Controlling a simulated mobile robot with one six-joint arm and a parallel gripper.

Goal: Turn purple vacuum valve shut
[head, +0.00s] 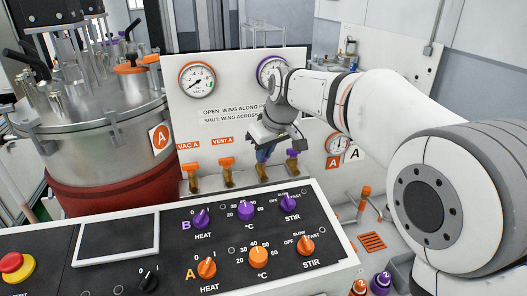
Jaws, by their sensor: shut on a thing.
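A white panel (237,111) carries a row of brass valves with coloured wings. My gripper (264,153) is shut on the wing of the third valve from the left, which stands where the purple vacuum valve would be. Its brass body (262,172) shows below the fingers; the wing itself is mostly hidden, so I cannot tell its angle. The other purple valve (292,154) stands just to the right, close beside my fingers. My gripper also hides the labels above these two valves. A notice on the panel reads open with wing along, shut with wing across.
Orange VAC A (195,171) and VENT A (227,165) valves stand to the left. A gauge (197,79) is above them; a purple-rimmed gauge (268,71) is partly behind my arm. A black control console (230,235) lies in front. A steel vessel (85,120) stands left.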

